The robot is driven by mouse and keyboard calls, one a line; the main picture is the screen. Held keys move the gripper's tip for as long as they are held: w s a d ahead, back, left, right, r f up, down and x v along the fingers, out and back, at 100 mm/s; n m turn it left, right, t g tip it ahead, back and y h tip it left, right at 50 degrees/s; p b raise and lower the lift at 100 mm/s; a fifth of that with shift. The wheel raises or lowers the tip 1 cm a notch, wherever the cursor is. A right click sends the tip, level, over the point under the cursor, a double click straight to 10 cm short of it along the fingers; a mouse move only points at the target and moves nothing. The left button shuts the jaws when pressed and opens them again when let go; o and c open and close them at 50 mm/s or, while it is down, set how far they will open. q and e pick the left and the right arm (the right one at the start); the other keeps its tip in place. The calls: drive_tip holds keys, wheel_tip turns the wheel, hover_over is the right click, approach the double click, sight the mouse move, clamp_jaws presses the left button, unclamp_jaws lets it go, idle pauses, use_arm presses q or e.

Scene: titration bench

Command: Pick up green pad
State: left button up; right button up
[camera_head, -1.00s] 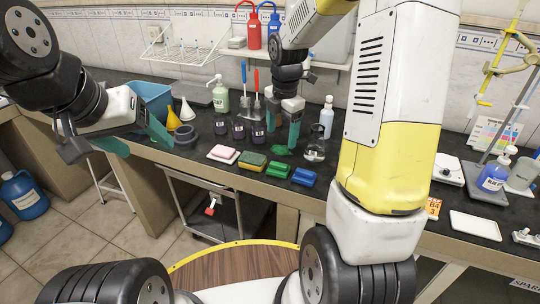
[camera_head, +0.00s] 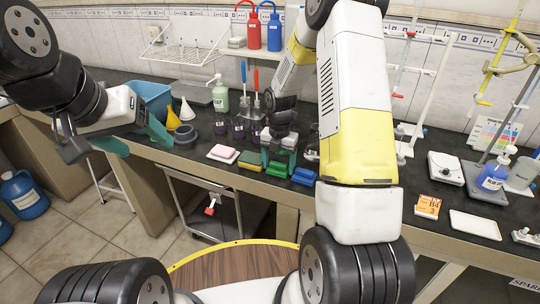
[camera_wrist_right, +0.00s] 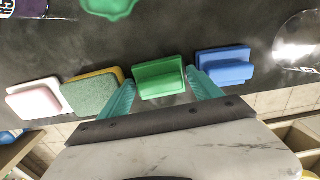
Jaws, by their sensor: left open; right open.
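The green pad (camera_head: 278,169) lies on the dark bench near its front edge, between a yellow-and-green sponge and a blue pad. In the right wrist view the green pad (camera_wrist_right: 160,77) sits between the teal fingertips, which stand to its left and right. My right gripper (camera_head: 279,160) is open at the green pad; a small gap seems to show on each side, and nothing is gripped. My left gripper (camera_head: 137,143) is open and empty at the bench's left front edge, away from the pads.
The sponge (camera_wrist_right: 92,93) and blue pad (camera_wrist_right: 225,67) lie close on either side, with a pink pad (camera_head: 223,153) further left. A glass flask (camera_wrist_right: 300,42) stands beyond the blue pad. A green blob (camera_wrist_right: 108,6) lies behind. Jars (camera_head: 238,128) stand further back.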

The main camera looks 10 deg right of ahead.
sight(278, 164)
drive_tip(key=c, duration=1.1)
drive_tip(key=shift+r, duration=0.1)
drive_tip(key=shift+r, duration=0.2)
drive_tip(key=r, duration=0.3)
drive_tip(key=shift+s, duration=0.25)
drive_tip(key=s+a, duration=0.1)
drive_tip(key=s, duration=0.4)
drive_tip(key=s+a+r, duration=0.1)
drive_tip(key=s+a, duration=0.1)
drive_tip(key=s, duration=0.3)
drive_tip(key=s+a, duration=0.1)
drive_tip(key=s, duration=0.4)
drive_tip(key=shift+a+r, duration=0.15)
drive_tip(key=shift+a, duration=0.1)
